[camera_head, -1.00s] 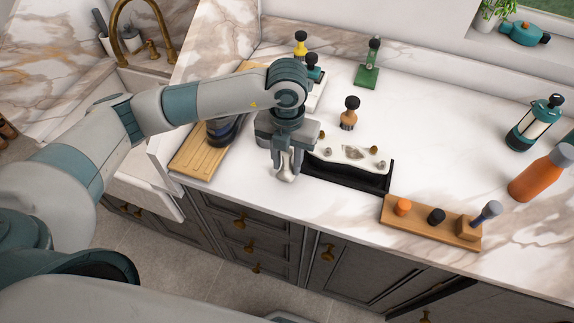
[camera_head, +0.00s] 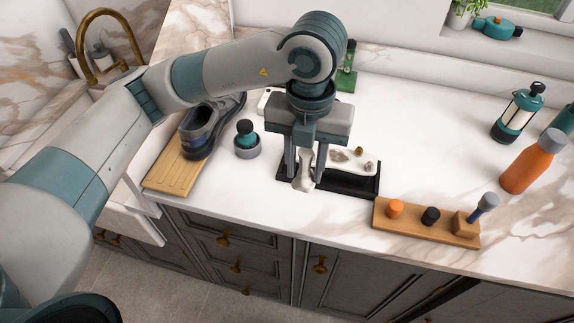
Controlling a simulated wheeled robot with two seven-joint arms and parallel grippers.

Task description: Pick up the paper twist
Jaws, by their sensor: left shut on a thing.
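The paper twist (camera_head: 305,172) is a small, pale, crumpled piece, narrow in the middle and wider at its lower end. My left gripper (camera_head: 305,165) points down and is shut on it, with a finger on each side. The gripper hangs in front of the left end of a black tray (camera_head: 345,187) and hides part of it. I cannot tell the gap between the twist and the counter. My right gripper is not in view.
A pale cloth-like piece (camera_head: 346,160) with small lumps lies at the black tray. A wooden rack (camera_head: 410,222) and orange bottle (camera_head: 530,163) are at right.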

